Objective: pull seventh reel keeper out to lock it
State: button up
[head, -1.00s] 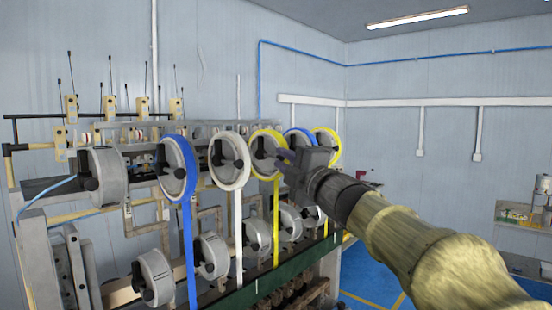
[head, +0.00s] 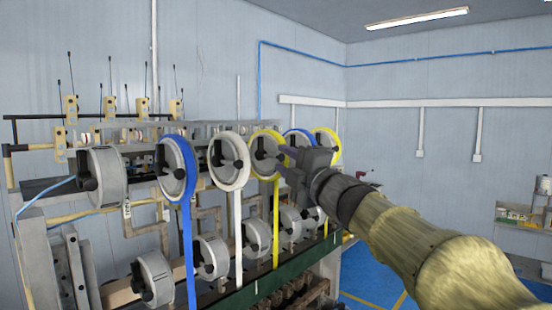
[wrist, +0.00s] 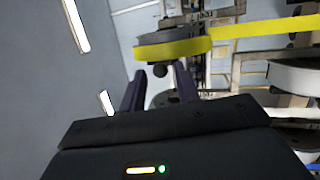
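The upper row holds a grey reel (head: 108,178), a blue reel (head: 176,142), a white reel (head: 230,137), a yellow reel (head: 266,133) and further blue and yellow reels partly hidden behind my gripper. Black keepers sit on the reel faces; one (head: 262,155) is on the nearer yellow reel. My gripper (head: 284,161) is just right of that reel, its fingers pointing at it. In the wrist view the two fingers (wrist: 160,85) stand apart, with a dark knob (wrist: 160,70) under a yellow reel (wrist: 172,48) between and beyond their tips. Contact cannot be told. Which keeper is seventh is unclear.
A lower row of grey reels (head: 152,277) runs below, with blue, white and yellow tapes hanging past it. A green rail (head: 260,288) crosses the machine's front. Shelves (head: 516,221) stand at the far right wall. The space right of the machine is open.

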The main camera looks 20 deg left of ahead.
jog(key=s+d+b, duration=0.1)
jog(key=s+d, duration=0.3)
jog(key=d, duration=0.1)
jog(key=shift+s+d+b, duration=0.25)
jog(key=shift+b, duration=0.15)
dwell(0.3)
jog(key=w+d+f+m+h, duration=0.3)
jog(key=d+f+m+h, duration=0.5)
jog(key=f, duration=0.6)
jog(key=w+d+f+m+h, duration=0.2)
jog(key=d+f+m+h, duration=0.3)
jog(key=d+f+m, duration=0.7)
jog(key=s+d+f+m+g+h, duration=0.25)
jog(key=s+f, duration=0.25)
jog(key=f, duration=0.4)
jog(key=s+d+f+m+g+h, duration=0.1)
jog(key=s+d+f+m+g, duration=0.25)
jog(key=f, duration=0.55)
jog(key=s+d+f+m+g, duration=0.1)
jog(key=s+f+g, duration=0.1)
jog(key=s+f, duration=0.2)
jog(key=s+d+f+m+g+b, duration=0.1)
jog(key=s+f, duration=0.3)
jog(key=s, duration=0.6)
jog(key=shift+d+f+m+g, duration=0.3)
jog(key=shift+d+g, duration=0.2)
jog(key=shift+d, duration=0.2)
